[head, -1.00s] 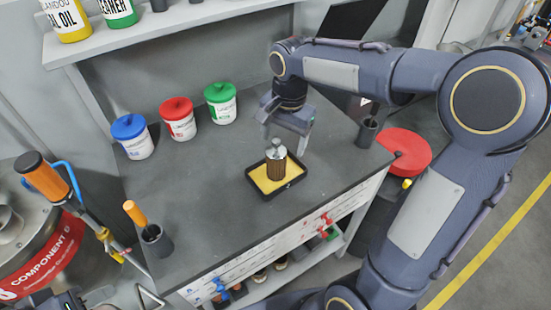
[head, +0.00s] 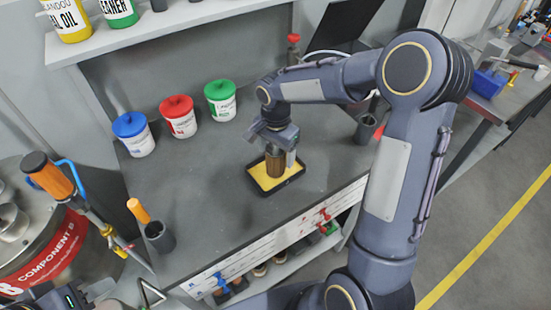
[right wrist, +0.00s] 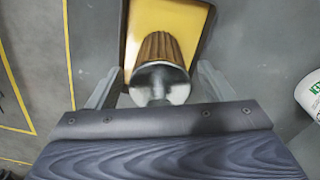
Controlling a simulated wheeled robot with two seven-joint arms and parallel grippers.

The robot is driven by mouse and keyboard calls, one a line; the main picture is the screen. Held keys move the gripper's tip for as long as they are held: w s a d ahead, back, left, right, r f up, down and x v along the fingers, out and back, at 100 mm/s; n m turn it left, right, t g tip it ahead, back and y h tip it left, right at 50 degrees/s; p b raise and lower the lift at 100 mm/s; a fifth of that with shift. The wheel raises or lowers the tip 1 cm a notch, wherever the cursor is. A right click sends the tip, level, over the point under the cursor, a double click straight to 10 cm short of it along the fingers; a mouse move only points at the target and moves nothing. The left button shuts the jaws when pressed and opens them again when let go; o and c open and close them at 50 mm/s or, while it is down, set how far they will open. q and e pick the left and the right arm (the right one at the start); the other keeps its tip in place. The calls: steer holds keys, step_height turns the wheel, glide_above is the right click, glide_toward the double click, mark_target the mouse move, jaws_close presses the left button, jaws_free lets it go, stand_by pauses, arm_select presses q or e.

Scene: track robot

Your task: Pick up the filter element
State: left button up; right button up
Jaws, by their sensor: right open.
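The filter element (head: 274,162) is a brown pleated cylinder with a silver metal cap. It stands in a black tray with a yellow bottom (head: 265,186) on the grey workbench. The right wrist view shows the filter element (right wrist: 158,47), cap toward the camera, and the tray (right wrist: 190,20). My right gripper (head: 279,155) is above the tray with its fingers around the filter's upper part. In the right wrist view my right gripper (right wrist: 157,85) is open, with a gap on each side of the cap. A dark part at the lower left edge seems to be my left gripper (head: 68,299); its jaws are unclear.
Blue-lidded (head: 133,137), red-lidded (head: 179,118) and green-lidded (head: 220,102) tubs stand behind the tray. A dark cup with an orange-handled tool (head: 158,237) is at the left edge, another dark cup (head: 365,130) at the right.

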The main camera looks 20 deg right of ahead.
steer(key=shift+c, duration=0.4)
steer(key=c, duration=1)
steer(key=shift+c, duration=0.2)
steer(key=shift+r, duration=0.15)
